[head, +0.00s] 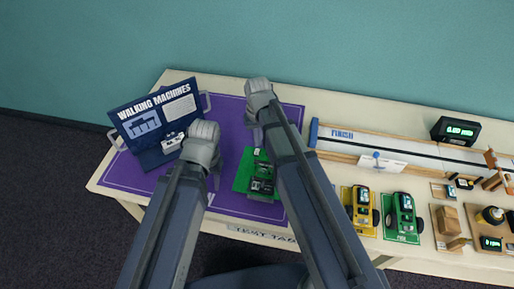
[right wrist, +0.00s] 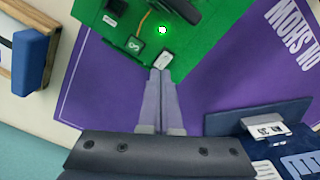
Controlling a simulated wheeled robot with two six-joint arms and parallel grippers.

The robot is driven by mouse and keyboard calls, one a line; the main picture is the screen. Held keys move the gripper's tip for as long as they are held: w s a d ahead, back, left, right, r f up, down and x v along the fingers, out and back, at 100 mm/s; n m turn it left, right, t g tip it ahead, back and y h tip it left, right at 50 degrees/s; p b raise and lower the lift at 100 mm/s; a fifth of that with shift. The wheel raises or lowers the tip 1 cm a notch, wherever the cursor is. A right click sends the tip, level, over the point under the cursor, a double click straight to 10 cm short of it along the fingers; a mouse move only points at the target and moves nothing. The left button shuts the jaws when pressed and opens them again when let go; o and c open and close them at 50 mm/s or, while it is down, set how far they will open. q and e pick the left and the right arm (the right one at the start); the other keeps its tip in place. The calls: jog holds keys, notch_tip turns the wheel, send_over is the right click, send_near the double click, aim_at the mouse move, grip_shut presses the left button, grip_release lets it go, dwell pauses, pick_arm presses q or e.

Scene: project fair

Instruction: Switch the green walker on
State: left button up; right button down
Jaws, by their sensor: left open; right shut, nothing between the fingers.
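The green walker (head: 243,170) is on the purple mat in the head view, partly hidden behind my right arm. In the right wrist view its green board (right wrist: 206,47) fills the top. In the head view the right gripper (head: 257,136) is just behind the walker. My left gripper (head: 213,182) is open and empty, left of the walker.
A dark blue "Walking Machines" sign (head: 130,107) stands at the left of the purple mat (head: 140,179). A long track (head: 360,139) lies to the right. A yellow wheeled car (head: 361,209) and a green one (head: 402,218) stand near the front edge. The mat's front left is clear.

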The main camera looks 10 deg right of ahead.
aim_at(257, 150)
notch_tip(257, 150, up, 4)
jog(key=p, duration=0.3)
jog(key=shift+r+p, duration=0.2)
jog(key=shift+p, duration=0.2)
jog(key=s+a+n, duration=0.1)
jog(key=s+a, duration=0.1)
jog(key=s, duration=0.5)
jog(key=s+a+n+h, duration=0.1)
jog(key=s+a, duration=0.2)
jog(key=s, duration=0.3)
jog(key=shift+s+a, duration=0.25)
jog(key=shift+s, duration=0.15)
